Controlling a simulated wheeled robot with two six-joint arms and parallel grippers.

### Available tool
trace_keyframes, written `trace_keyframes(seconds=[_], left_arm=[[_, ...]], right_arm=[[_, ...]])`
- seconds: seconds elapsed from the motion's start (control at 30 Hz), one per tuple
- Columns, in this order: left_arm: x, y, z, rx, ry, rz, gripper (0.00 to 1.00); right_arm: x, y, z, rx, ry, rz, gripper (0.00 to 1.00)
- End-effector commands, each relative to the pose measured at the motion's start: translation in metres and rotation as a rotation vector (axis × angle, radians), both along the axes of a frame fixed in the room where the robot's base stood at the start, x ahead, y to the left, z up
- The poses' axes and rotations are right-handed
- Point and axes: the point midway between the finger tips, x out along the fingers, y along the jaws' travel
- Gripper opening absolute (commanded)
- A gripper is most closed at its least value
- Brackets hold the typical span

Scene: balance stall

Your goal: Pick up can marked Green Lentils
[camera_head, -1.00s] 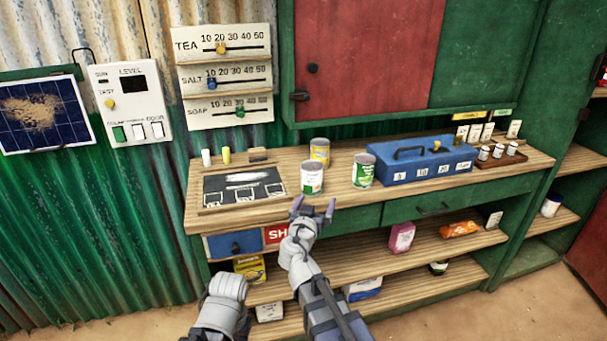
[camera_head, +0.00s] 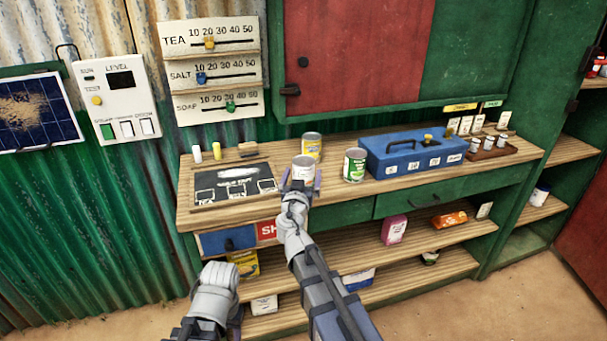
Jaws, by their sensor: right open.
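Three cans stand on the wooden counter. One can with a pale label (camera_head: 303,165) is at the front, its lower part hidden by my right gripper (camera_head: 302,183). That gripper is open, with one finger on each side of this can; I cannot tell whether they touch it. The label words are too small to read, so I cannot tell which is Green Lentils. Part of my left arm shows at the lower left, but its fingers are not visible.
A blue box (camera_head: 415,155) with a handle is right of the cans, and a tray of small jars (camera_head: 490,148) is beyond it. A black slate (camera_head: 235,185) lies on the left. A red and green cupboard (camera_head: 365,45) hangs above the back of the counter.

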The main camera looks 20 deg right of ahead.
Motion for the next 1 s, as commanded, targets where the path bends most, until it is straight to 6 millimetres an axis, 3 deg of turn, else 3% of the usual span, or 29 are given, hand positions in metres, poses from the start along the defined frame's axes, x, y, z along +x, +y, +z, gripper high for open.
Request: trace_keyframes(seconds=[0.3,0.57,1.0], left_arm=[[0.0,0.0,0.001,0.0,0.0,0.0,0.5],[0.0,0.0,0.001,0.0,0.0,0.0,0.5],[0.0,0.0,0.001,0.0,0.0,0.0,0.5]], right_arm=[[0.043,-0.014,0.001,0.0,0.0,-0.001,1.0],[0.045,-0.016,0.001,0.0,0.0,0.0,1.0],[0.045,-0.015,0.001,0.0,0.0,0.0,0.52]])
